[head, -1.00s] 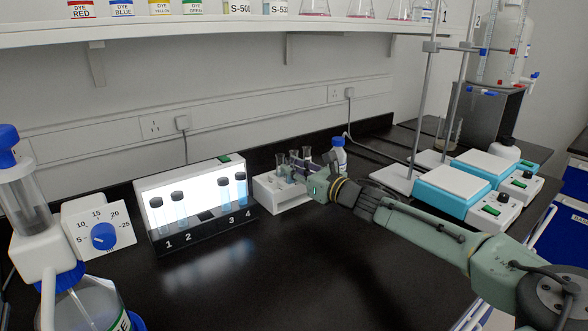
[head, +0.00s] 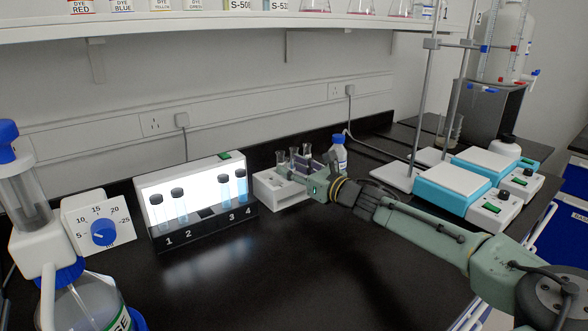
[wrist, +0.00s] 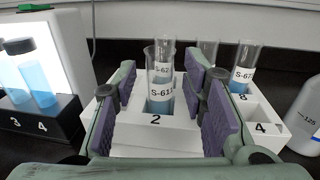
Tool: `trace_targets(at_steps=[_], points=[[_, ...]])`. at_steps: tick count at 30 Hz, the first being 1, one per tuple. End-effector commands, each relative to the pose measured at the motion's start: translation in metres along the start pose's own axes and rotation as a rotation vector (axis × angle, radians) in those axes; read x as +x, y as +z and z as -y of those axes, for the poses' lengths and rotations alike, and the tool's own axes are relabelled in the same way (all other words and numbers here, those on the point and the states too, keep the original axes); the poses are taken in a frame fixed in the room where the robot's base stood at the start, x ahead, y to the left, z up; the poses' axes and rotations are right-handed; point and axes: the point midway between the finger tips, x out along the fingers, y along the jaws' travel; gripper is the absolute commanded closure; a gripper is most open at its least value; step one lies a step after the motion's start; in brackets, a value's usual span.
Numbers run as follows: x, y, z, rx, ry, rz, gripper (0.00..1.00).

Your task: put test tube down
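A clear test tube (wrist: 158,106), its label starting "S-61", holds blue liquid and stands upright in the slot marked 2 of the white rack (wrist: 190,142). Another tube labelled S-62 (wrist: 163,54) stands right behind it. My gripper (wrist: 161,82) is open, with one purple-padded finger on each side of the front tube and a gap beside the glass. The head view shows my gripper (head: 303,170) over the white rack (head: 268,196), partly hiding the tubes there.
More tubes, one with blue liquid (wrist: 243,74), stand at the rack's right, near a white bottle (wrist: 308,112). The lit stand (head: 205,220) with several capped vials is just left of the rack. The black bench in front is clear.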

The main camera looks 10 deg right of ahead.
Motion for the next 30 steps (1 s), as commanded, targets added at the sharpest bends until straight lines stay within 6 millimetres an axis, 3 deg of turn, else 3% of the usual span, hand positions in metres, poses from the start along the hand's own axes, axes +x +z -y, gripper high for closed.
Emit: trace_targets(at_steps=[5,15,21,30], points=[[-0.006,0.002,0.001,0.000,-0.003,0.000,0.61],[-0.076,0.001,0.002,0.000,-0.004,0.001,0.61],[-0.108,0.002,0.001,-0.001,-0.001,0.001,0.61],[-0.120,0.003,0.000,0.001,0.002,0.000,0.61]])
